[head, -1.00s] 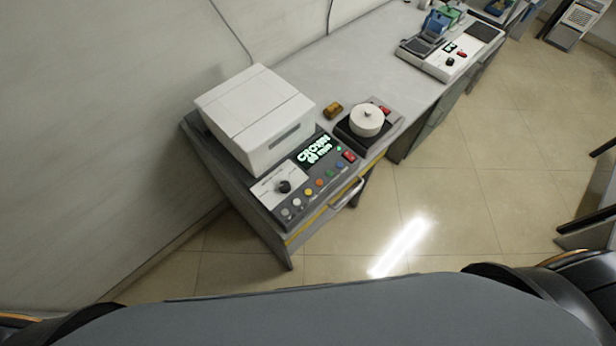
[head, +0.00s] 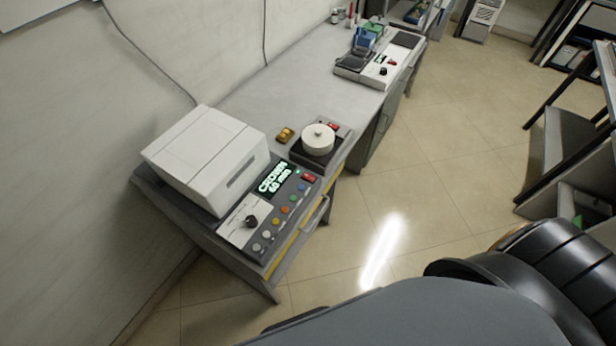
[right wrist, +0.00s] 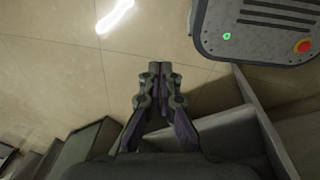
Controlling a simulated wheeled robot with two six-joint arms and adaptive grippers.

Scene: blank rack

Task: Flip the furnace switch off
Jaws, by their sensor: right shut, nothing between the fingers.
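The furnace (head: 200,160) is a white box on the grey bench in the head view, left of centre. In front of it is a dark control panel (head: 238,262) with a lit green display (head: 274,177) reading "CROWN 60 mins", a black knob (head: 251,221), several coloured buttons and a red switch (head: 309,177). The switch's on or off position is too small to tell. My right gripper (right wrist: 160,70) is shut and empty in the right wrist view, over the floor and away from the furnace. My left gripper is not in view.
A white round pot (head: 318,139) on a dark base with its own red switch (head: 333,127) stands beside the panel. A small amber block (head: 285,134) lies nearby. Another device (head: 380,70) is farther along the bench. Open floor (head: 430,180) lies right of the bench; dark shelving is at right.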

